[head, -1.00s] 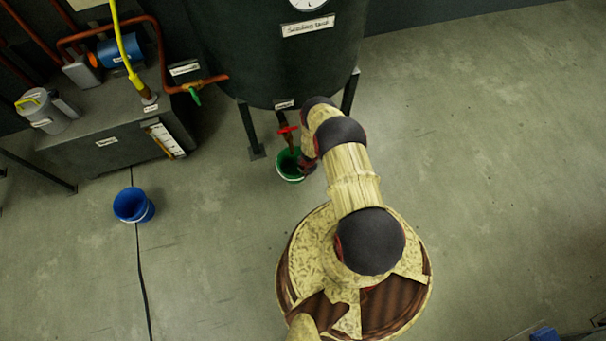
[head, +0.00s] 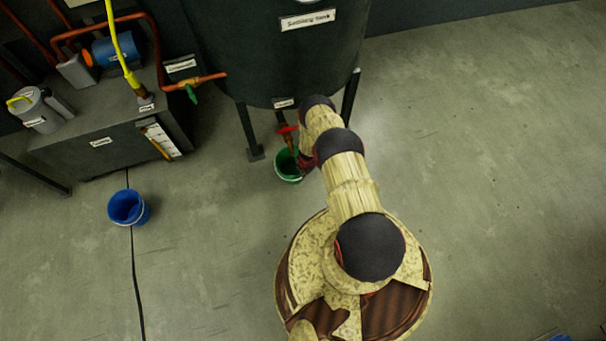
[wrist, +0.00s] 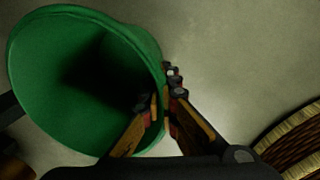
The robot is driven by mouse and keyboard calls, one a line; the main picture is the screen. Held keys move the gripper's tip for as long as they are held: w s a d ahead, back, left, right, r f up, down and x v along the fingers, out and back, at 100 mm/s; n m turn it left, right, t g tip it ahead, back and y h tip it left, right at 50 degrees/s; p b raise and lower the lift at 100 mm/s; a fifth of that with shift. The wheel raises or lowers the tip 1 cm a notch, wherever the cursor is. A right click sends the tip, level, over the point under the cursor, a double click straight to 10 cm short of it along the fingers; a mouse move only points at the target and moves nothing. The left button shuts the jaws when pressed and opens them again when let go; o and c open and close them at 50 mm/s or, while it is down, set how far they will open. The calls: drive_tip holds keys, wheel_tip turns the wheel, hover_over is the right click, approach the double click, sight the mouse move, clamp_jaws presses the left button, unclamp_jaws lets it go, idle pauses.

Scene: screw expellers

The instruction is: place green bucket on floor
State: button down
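The green bucket (head: 287,167) is below the settling tank's red-handled valve in the head view, just left of my arm. In the wrist view the green bucket (wrist: 85,80) fills the left side with its open mouth facing the camera. My gripper (wrist: 164,100) has one finger inside the bucket and one outside, closed on its rim wall. In the head view my gripper (head: 304,162) is mostly hidden behind my arm at the bucket's right edge. I cannot tell whether the bucket's base touches the floor.
The dark settling tank (head: 275,60) stands on legs above the bucket, with a red valve (head: 287,129) under it. A blue bucket (head: 128,207) stands on the floor to the left, by a dark cable. A grey box tank (head: 100,150) is at left. The floor at right is clear.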

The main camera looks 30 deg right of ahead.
drive_tip(key=c, duration=2.6)
unclamp_jaws()
drive_tip(key=shift+f, duration=0.1)
drive_tip(key=o, duration=0.5)
drive_tip(key=shift+o, duration=0.3)
wheel_tip(320, 180, up, 12)
drive_tip(key=s+p, duration=0.1)
drive_tip(key=p, duration=0.6)
drive_tip(key=shift+s+d, duration=0.15)
drive_tip(key=shift+s, duration=0.05)
